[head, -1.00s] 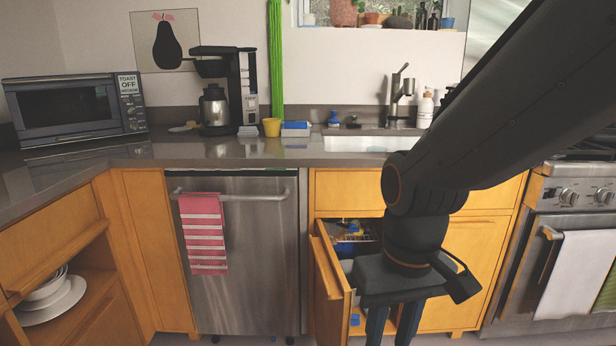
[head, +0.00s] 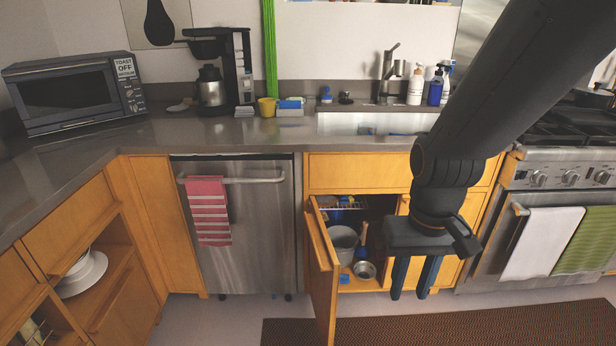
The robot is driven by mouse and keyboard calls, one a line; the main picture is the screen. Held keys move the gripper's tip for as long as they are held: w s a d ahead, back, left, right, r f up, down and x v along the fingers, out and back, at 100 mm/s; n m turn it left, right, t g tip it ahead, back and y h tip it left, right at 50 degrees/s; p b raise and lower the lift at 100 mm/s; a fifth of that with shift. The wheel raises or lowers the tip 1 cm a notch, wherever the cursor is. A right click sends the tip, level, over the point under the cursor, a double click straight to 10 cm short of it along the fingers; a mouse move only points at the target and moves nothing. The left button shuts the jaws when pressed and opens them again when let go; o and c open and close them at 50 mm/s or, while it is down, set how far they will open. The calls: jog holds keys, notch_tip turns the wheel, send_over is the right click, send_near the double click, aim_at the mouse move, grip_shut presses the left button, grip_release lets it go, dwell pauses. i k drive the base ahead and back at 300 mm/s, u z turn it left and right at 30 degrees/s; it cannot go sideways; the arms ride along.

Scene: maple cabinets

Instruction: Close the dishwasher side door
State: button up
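The wooden cabinet door (head: 323,272) beside the dishwasher (head: 247,246) stands open. It is hinged at its left edge and swings out toward me. Behind it the cabinet under the sink shows a grey bin (head: 344,244), a metal pot (head: 364,270) and a wire rack (head: 345,203). The dishwasher itself is shut, with a red striped towel on its handle. My gripper (head: 413,291) points down in front of the cabinet, to the right of the open door and apart from it in the picture. Its two fingers are spread with nothing between them.
A brown mat (head: 450,322) lies on the floor at the front. The counter (head: 240,134) runs above the cabinets. The oven (head: 530,235) with hanging towels stands at the right. An open shelf with white plates (head: 84,276) is at the lower left.

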aim_at(325, 267)
jog(key=z, duration=0.05)
jog(key=k, duration=1.05)
jog(key=u, duration=0.8)
jog(key=i, duration=1.5)
jog(key=z, duration=0.75)
